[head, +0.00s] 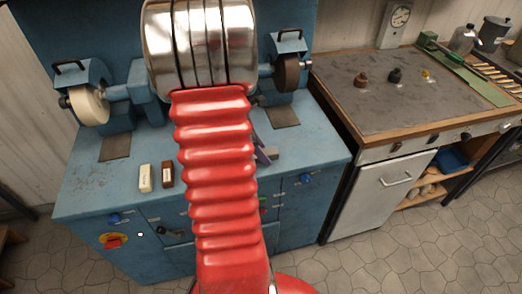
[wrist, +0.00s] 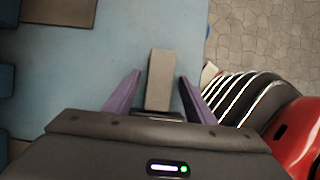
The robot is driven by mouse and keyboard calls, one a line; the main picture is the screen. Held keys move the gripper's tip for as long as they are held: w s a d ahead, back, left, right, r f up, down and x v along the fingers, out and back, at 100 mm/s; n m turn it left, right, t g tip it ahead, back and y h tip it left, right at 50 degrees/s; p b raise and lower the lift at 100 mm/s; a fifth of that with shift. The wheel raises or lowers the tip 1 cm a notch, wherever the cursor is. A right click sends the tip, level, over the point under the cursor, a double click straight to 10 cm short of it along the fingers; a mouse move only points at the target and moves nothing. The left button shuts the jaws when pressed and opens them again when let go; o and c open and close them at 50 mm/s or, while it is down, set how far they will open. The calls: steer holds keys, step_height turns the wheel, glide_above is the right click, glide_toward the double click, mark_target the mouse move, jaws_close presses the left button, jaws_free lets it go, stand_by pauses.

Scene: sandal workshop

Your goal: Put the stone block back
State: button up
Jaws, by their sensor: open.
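The stone block (wrist: 160,75) is a plain grey-brown bar. In the wrist view it lies on the blue bench top, with its near end between the two purple fingers of my gripper (wrist: 160,85). My gripper is open, with a visible gap between each finger and the block. In the head view, the block's end (head: 272,153) shows beside a purple finger, right of my red arm. The arm hides most of my gripper there.
The blue bench (head: 85,185) carries a pale wheel (head: 88,106) at left and a dark wheel (head: 286,73) at right. A white bar (head: 145,178) and a brown bar (head: 167,175) stand near its front left. A grey-topped table (head: 400,105) adjoins at right.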

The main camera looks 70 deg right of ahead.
steer(key=v, duration=1.2)
steer(key=shift+a+r, duration=0.1)
stand_by(0.4)
